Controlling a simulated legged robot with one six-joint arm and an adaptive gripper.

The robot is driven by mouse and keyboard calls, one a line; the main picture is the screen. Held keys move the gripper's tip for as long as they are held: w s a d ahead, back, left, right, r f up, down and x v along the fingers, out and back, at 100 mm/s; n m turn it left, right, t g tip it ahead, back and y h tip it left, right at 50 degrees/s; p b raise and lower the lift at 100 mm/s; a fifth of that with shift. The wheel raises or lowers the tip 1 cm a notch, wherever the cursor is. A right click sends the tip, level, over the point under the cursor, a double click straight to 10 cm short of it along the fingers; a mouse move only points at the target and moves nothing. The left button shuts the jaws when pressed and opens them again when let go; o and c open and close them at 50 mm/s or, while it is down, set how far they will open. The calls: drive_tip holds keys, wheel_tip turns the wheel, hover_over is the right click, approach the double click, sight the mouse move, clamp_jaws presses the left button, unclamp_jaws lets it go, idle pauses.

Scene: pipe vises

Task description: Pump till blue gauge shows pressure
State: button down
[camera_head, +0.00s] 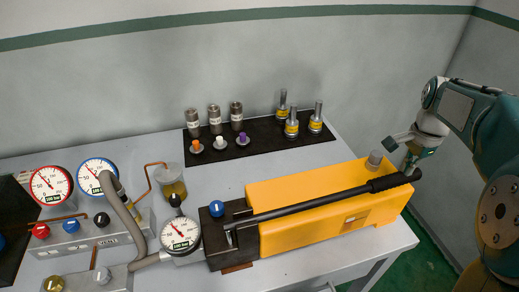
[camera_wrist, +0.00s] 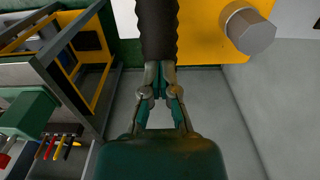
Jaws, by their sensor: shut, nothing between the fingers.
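The yellow pump (camera_head: 315,215) lies on the grey table. Its long black lever (camera_head: 310,206) runs low along the top, with a ribbed grip (camera_head: 395,181) at the right end. The blue-rimmed gauge (camera_head: 97,175) stands at the left; its needle seems to point to the upper left, but the reading is too small to tell. My gripper (camera_head: 409,165) is at the grip end of the lever. In the wrist view my gripper (camera_wrist: 159,72) is shut, its tips at or against the black grip (camera_wrist: 157,30). I cannot tell whether they touch.
A red-rimmed gauge (camera_head: 50,185) and a black-rimmed gauge (camera_head: 180,235) stand near hoses and the valve block (camera_head: 88,236). A black mat (camera_head: 262,142) holds several fittings behind the pump. A wall is close on the right. A tool cart (camera_wrist: 60,75) shows in the wrist view.

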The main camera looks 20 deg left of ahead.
drive_tip(key=shift+f, duration=0.1)
drive_tip(key=r, duration=0.7)
drive_tip(key=shift+s+a, duration=0.25)
drive_tip(key=shift+a, duration=0.1)
wheel_tip(320, 180, up, 7)
drive_tip(key=s+a, duration=0.1)
drive_tip(key=shift+a, duration=0.35)
drive_tip(key=shift+s+r, duration=0.1)
wheel_tip(320, 180, up, 5)
idle(0.3)
drive_tip(key=shift+s, duration=0.1)
